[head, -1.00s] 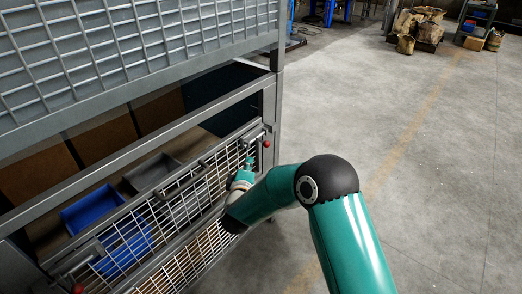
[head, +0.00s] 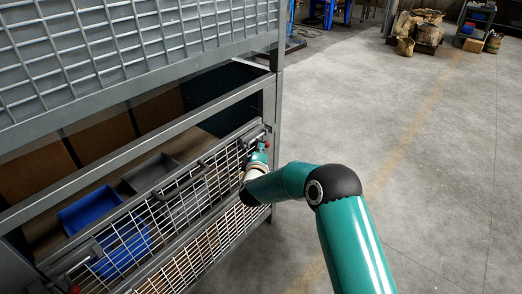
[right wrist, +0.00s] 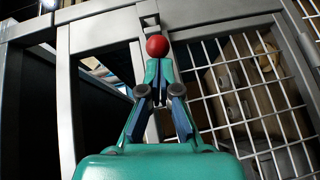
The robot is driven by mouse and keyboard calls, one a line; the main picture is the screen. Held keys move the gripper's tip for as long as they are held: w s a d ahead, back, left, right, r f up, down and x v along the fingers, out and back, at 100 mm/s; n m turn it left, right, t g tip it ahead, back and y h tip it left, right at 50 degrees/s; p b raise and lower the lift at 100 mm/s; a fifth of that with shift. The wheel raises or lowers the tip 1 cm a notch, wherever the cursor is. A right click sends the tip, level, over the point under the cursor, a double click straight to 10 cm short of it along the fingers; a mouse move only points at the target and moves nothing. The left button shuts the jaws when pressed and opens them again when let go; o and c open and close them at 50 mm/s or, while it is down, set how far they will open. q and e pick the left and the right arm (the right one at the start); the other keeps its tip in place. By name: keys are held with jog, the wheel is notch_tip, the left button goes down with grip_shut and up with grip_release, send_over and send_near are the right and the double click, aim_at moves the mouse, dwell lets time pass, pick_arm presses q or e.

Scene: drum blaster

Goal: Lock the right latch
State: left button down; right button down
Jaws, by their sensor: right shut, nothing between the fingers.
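The right latch is a grey metal piece with a red ball knob (head: 267,145) at the right end of the mesh front panel (head: 196,199), by the rack's corner post. The red knob also shows in the right wrist view (right wrist: 157,46), right at the tips of my fingers. My right gripper (right wrist: 158,66) is shut with nothing between its fingers. Its tips are just below the knob in that view; whether they touch it I cannot tell. In the head view my right gripper (head: 262,150) partly covers the latch. My left gripper is not in view.
The panel has a dark handle (head: 180,186) in its middle and another red knob (head: 74,289) at its left end. Behind it are a blue bin (head: 88,208) and a grey bin (head: 152,170). A grey beam (head: 135,150) runs above. The floor to the right is clear.

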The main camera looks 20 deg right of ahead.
aim_at(269, 143)
jog(key=shift+d, duration=0.1)
jog(key=w+d, duration=0.1)
jog(key=d, duration=0.2)
jog(key=shift+w, duration=0.35)
jog(key=shift+w+d, duration=0.15)
jog(key=shift+d, duration=0.1)
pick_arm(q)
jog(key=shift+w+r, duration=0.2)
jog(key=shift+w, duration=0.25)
pick_arm(e)
jog(key=shift+d, duration=0.1)
jog(key=shift+d+r, duration=0.1)
pick_arm(q)
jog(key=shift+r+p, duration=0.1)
jog(key=shift+p, duration=0.2)
